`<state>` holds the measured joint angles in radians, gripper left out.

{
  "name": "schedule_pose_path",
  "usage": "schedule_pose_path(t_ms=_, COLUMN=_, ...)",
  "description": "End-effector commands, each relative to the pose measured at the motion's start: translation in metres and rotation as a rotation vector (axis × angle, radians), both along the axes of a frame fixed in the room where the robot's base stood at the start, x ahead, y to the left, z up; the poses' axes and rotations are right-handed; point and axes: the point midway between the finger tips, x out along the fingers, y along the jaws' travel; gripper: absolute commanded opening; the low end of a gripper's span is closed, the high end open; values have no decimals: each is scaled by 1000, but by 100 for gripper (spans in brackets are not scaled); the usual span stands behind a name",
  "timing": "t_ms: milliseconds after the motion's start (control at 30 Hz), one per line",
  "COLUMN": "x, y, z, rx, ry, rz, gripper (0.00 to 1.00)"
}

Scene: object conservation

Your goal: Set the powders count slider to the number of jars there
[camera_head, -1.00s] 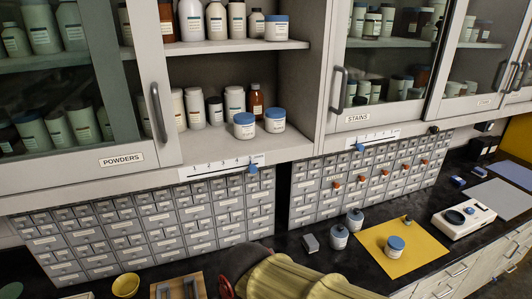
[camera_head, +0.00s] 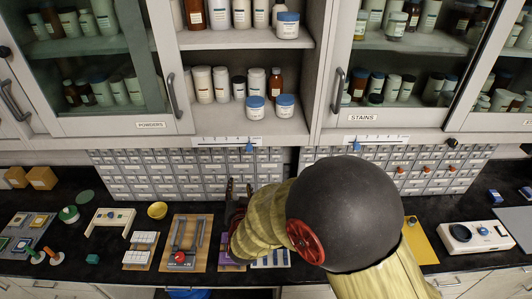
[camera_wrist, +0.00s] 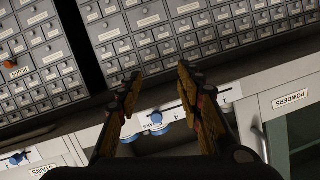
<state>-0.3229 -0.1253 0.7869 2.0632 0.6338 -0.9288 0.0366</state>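The powders slider is a white strip (camera_head: 215,142) under the POWDERS cabinet (camera_head: 150,125). Its blue knob (camera_head: 249,147) sits near the right end, past the middle marks; it also shows between my fingers in the wrist view (camera_wrist: 157,118). The open cabinet section holds several jars on two shelves, among them blue-lidded jars (camera_head: 255,107) and a brown bottle (camera_head: 275,84). More jars (camera_head: 95,91) stand behind the left glass door. My gripper (camera_head: 239,183) is open and empty, below the strip and in front of the drawers, fingers pointing up. It is apart from the knob.
The STAINS slider (camera_head: 356,146) with its own blue knob is to the right. Small grey drawers (camera_head: 130,175) fill the wall under the cabinets. My arm hides the bench centre.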

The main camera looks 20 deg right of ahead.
Motion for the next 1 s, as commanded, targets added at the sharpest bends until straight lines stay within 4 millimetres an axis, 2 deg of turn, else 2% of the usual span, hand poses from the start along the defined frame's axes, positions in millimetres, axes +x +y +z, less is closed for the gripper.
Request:
schedule_pose_path(t_ms=33, x=6, y=-9, z=21, rx=-9, ry=-77, rz=-36, gripper=37)
schedule_pose_path(t_ms=100, x=9, y=-19, z=46, rx=-22, ry=-165, rz=-77, gripper=37)
schedule_pose_path(t_ms=200, x=8, y=-29, z=67, rx=-40, ry=-243, rz=-111, gripper=37)
schedule_pose_path(t_ms=300, x=8, y=-32, z=78, rx=-49, ry=-281, rz=-123, gripper=37)
schedule_pose_path(t_ms=467, x=21, y=-38, z=81, rx=-51, ry=-289, rz=-126, gripper=37)
schedule_pose_path(t_ms=800, x=69, y=-52, z=82, rx=-50, ry=-288, rz=-124, gripper=37)
schedule_pose_path(t_ms=1000, x=81, y=-56, z=81, rx=-49, ry=-287, rz=-124, gripper=37)
